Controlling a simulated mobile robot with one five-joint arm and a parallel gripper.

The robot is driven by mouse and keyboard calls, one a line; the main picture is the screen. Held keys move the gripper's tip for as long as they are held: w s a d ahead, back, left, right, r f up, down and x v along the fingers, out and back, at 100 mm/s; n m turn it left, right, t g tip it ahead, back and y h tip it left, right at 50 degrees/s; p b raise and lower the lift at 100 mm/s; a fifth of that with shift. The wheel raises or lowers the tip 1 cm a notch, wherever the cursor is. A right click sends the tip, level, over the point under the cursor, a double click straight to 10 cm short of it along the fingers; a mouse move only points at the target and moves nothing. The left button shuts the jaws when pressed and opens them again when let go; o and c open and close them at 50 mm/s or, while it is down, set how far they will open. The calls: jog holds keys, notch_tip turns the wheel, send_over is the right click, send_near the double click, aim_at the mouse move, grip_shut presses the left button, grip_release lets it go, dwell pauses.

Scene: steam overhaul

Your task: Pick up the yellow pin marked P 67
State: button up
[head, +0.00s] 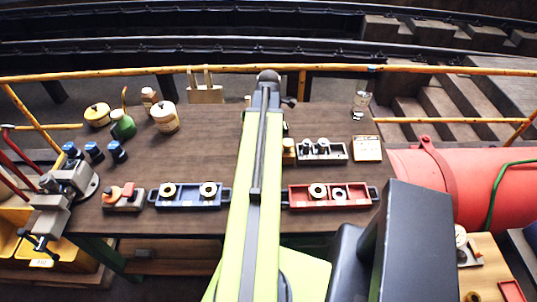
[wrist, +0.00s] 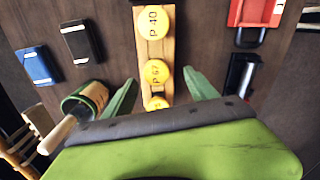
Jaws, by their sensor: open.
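The yellow pin marked P 67 (wrist: 157,72) stands in a narrow wooden rack (wrist: 142,52) in the wrist view, with its round top facing the camera. Another yellow pin, marked P 40 (wrist: 154,22), is above it in the picture. A third yellow pin (wrist: 157,103) is below it, partly hidden by my gripper's body. My gripper (wrist: 161,86) is open and empty. Its green fingers lie left and right of the row, apart from the P 67 pin. In the head view my arm hides most of the rack; one yellow top (head: 289,145) shows at its right.
In the wrist view a green can with a brush (wrist: 88,98) is close to the left finger. A dark item (wrist: 240,74) lies right of the right finger, below a red tray (wrist: 262,12). The head view shows a blue tray (head: 188,203) on the brown bench (head: 205,130).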

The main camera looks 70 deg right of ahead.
jog(key=f+b, duration=0.5)
jog(key=shift+w+d+f, duration=0.15)
jog(key=shift+w+d, duration=0.05)
jog(key=shift+d, duration=0.15)
jog(key=shift+r, duration=0.2)
jog(key=shift+c, duration=0.5)
grip_shut()
